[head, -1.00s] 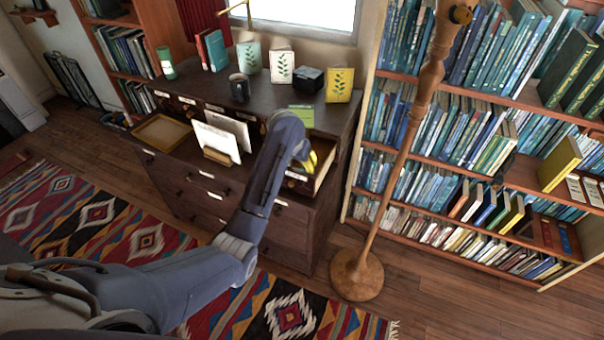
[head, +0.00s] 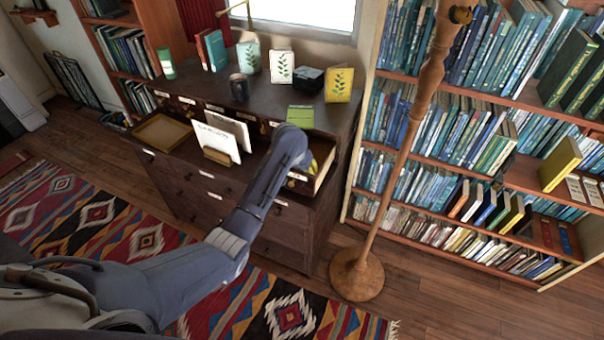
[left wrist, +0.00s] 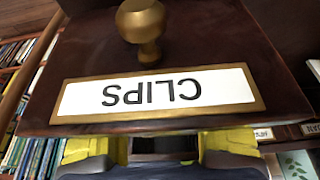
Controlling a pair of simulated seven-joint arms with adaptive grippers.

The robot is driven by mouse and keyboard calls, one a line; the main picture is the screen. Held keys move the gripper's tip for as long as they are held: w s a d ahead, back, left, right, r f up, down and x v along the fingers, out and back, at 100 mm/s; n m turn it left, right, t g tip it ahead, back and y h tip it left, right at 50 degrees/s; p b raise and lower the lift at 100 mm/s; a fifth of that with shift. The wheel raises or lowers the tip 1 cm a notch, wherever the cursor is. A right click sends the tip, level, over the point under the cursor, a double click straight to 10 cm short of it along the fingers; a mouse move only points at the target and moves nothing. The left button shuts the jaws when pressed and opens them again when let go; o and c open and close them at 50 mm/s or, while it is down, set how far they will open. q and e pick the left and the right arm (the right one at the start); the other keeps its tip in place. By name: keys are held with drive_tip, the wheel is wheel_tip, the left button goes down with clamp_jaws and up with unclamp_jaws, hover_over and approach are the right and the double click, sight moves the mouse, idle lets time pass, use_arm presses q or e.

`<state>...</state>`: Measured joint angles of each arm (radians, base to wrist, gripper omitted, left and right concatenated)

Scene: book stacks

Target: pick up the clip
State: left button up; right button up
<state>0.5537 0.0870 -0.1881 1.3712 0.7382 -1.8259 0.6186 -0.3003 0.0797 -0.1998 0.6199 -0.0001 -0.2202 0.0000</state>
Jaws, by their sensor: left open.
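The clip itself does not show in either view. A small drawer (head: 326,172) at the right end of the dark dresser stands pulled open. In the left wrist view the drawer front with a brass-framed label reading CLIPS (left wrist: 155,93), upside down, fills most of the picture, with a brass knob (left wrist: 143,22) above it. My left gripper (left wrist: 162,147) is open, its yellow fingers spread at the bottom edge, partly hidden behind the drawer front. In the head view my forearm covers most of the gripper and of the drawer's inside.
The dresser top (head: 268,100) bears a dark mug (head: 239,87), a black box (head: 310,79), a green booklet (head: 301,117) and plant-print cards. A card holder (head: 222,138) and a wooden tray (head: 162,131) are left of my arm. A wooden lamp pole (head: 400,165) stands close on the right.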

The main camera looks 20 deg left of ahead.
use_arm(q)
drive_tip(key=c, duration=0.9)
drive_tip(key=shift+r, duration=0.1)
